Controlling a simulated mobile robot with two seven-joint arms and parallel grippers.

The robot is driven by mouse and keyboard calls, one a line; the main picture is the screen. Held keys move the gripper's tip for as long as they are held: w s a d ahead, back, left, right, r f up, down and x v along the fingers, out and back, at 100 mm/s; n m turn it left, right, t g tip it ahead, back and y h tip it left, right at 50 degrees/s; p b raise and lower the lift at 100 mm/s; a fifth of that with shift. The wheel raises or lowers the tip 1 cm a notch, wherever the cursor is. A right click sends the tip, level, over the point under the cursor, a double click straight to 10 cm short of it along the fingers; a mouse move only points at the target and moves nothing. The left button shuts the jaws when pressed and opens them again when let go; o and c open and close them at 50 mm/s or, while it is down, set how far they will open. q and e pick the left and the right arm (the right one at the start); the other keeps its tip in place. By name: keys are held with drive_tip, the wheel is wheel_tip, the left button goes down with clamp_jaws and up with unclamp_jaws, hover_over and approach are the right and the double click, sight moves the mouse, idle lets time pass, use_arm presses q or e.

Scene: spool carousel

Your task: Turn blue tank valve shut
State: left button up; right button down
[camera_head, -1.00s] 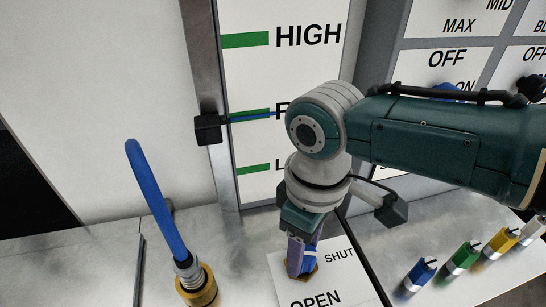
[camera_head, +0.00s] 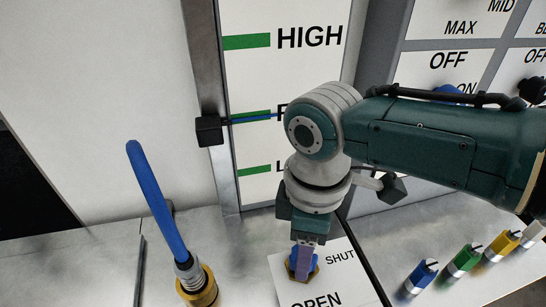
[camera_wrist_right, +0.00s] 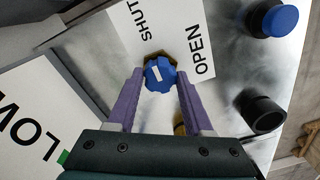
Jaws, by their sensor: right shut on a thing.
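The blue tank valve (camera_head: 295,262) is a lobed blue knob on a brass base, set on a white plate (camera_head: 346,284) lettered SHUT and OPEN. My right gripper (camera_head: 305,257) points down onto it, its purple fingers shut on the knob. In the right wrist view the knob (camera_wrist_right: 158,73) sits between the two fingertips, with a short white mark on its top. SHUT is on the left there and OPEN on the right. My left gripper is not in view.
A blue hose (camera_head: 155,200) rises from a brass fitting (camera_head: 198,287) on the left. A level gauge (camera_head: 280,100) with HIGH and green marks stands behind. Several coloured connectors (camera_head: 463,260) stand on the right. A knob panel (camera_head: 440,65) is at the back right.

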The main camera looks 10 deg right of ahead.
drive_tip(key=shift+c, duration=1.5)
unclamp_jaws()
wheel_tip(320, 180, up, 10)
drive_tip(key=p, duration=0.2)
drive_tip(key=shift+w+p, duration=0.15)
drive_tip(key=shift+p, duration=0.2)
